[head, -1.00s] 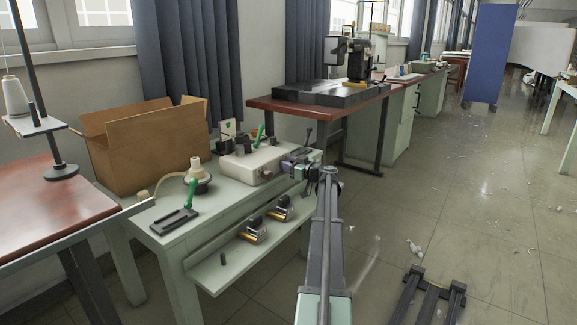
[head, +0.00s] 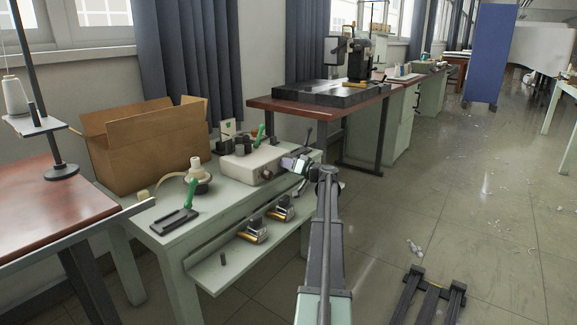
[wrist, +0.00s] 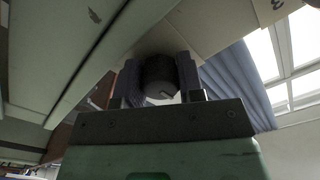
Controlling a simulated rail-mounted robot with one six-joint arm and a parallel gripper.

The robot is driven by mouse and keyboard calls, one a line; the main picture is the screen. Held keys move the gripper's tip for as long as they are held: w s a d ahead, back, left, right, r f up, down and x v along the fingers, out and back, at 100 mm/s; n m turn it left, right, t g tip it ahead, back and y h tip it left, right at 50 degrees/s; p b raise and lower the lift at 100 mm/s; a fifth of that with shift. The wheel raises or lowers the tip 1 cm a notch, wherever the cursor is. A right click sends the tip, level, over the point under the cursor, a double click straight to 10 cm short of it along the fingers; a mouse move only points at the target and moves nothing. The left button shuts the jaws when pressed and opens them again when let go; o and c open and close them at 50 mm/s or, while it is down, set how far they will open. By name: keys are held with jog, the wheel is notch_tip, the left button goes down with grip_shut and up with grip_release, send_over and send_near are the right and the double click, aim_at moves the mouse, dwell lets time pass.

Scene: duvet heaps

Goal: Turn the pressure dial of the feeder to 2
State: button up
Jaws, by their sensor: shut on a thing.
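The feeder (head: 245,164) is a cream box on the pale green table, with dark parts on top. My gripper (head: 283,163) is at its right front side. In the wrist view, my gripper (wrist: 160,84) has its two dark ribbed fingers on either side of a dark round dial (wrist: 158,72), shut on it. The dial's end face carries a short light mark. A "3" is printed on the pale panel (wrist: 230,18) near the top edge; no other number is readable. In the head view my gripper hides this dial.
Another dark knob (head: 267,174) is on the feeder's front, left of my gripper. A lower shelf (head: 225,262) holds metal clamps. Floor to the right is mostly clear.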

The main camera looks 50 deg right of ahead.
dwell(0.4)
jog(key=o, duration=0.9)
